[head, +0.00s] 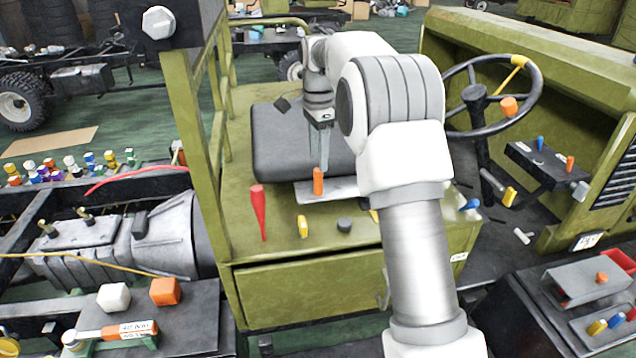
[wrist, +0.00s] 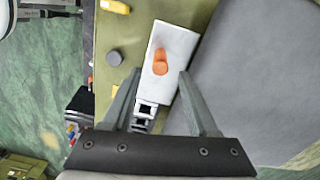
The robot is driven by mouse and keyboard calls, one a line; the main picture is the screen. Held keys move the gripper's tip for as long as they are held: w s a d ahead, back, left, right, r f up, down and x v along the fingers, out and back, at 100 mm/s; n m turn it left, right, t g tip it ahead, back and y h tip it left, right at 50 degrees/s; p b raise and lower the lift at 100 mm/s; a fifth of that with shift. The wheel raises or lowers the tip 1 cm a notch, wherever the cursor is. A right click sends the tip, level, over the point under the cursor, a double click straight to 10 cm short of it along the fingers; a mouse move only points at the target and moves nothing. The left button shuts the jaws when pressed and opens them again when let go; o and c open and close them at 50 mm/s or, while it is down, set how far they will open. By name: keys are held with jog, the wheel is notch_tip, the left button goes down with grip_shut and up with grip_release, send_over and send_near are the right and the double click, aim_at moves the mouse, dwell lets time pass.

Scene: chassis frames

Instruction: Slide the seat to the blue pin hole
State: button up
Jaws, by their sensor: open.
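The dark grey seat (head: 275,143) rests on the green platform; it also fills the right of the wrist view (wrist: 250,85). A pale plate (head: 342,190) sticks out from the seat's front edge, and an orange peg (head: 318,181) stands on it. In the wrist view the peg (wrist: 160,64) is on the plate (wrist: 180,42), between the lines of my fingers and a little beyond their tips. My gripper (head: 320,160) is open, pointing down just above the peg, and holds nothing. I cannot make out a blue pin hole; my arm covers part of the platform.
A red cone-shaped handle (head: 259,210), a yellow piece (head: 303,226) and a dark round knob (head: 344,225) stand on the platform's front. A blue-tipped lever (head: 470,204) is right of my arm. A green rail post (head: 190,130) rises left; the steering wheel (head: 478,95) is right.

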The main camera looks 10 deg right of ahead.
aim_at(318, 181)
notch_tip(318, 181, down, 8)
jog(key=shift+r, duration=0.1)
jog(key=shift+c, duration=0.2)
grip_shut()
dwell(1.3)
jog(key=d+p, duration=0.1)
jog(key=d, duration=0.5)
jog(key=shift+d+r, duration=0.1)
jog(key=shift+d, duration=0.3)
jog(key=shift+a, duration=0.35)
jog(key=shift+o, duration=0.2)
grip_release()
